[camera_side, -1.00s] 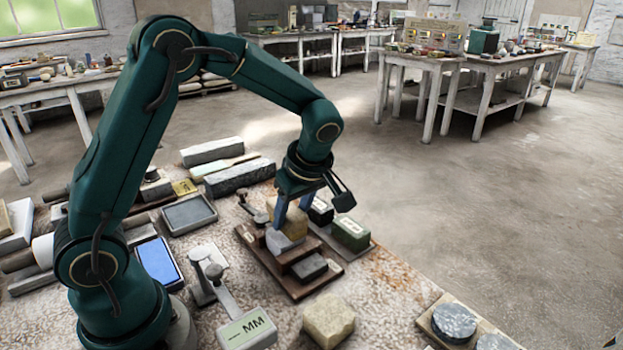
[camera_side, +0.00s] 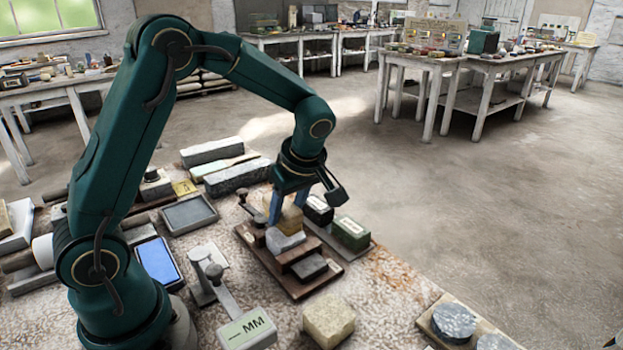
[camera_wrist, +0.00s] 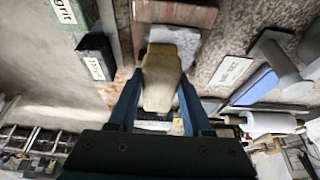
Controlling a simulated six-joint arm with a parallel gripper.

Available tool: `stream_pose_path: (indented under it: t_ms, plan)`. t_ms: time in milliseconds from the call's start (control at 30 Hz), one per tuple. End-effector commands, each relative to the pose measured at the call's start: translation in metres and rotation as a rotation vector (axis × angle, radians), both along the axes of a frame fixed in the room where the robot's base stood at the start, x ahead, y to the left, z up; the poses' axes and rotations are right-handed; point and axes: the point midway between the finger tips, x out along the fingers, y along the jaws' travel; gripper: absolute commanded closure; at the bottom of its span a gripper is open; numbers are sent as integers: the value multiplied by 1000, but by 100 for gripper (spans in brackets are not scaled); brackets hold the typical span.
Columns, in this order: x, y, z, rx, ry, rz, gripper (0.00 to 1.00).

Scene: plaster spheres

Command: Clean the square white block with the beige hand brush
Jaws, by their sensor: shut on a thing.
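My gripper (camera_side: 288,207) is shut on the beige hand brush (camera_side: 292,219), a blocky yellowish-beige piece. In the wrist view the brush (camera_wrist: 160,82) sits between my two blue fingers (camera_wrist: 160,105). The square white block (camera_side: 285,242) rests on a brown wooden stand (camera_side: 256,250). The brush is at the block's top and far side, partly overlapping it in the side view. I cannot tell whether they touch. In the wrist view the white block (camera_wrist: 178,36) shows just beyond the brush, partly hidden by it.
Dark labelled blocks (camera_side: 318,210) and a green block (camera_side: 350,232) stand close right of the stand. A dark grey block (camera_side: 309,267) lies on its front. A loose beige block (camera_side: 329,319) and a box marked MM (camera_side: 248,329) lie nearer. Open floor lies beyond the table edge.

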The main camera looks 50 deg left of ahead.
Motion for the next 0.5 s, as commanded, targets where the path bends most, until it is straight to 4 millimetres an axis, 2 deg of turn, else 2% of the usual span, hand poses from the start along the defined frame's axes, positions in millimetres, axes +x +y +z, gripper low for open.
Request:
stream_pose_path:
  t_ms: [133, 500]
  plan:
    - [1, -11, 1, 0, -2, -3, 95]
    - [1, -26, 1, 0, -1, -4, 95]
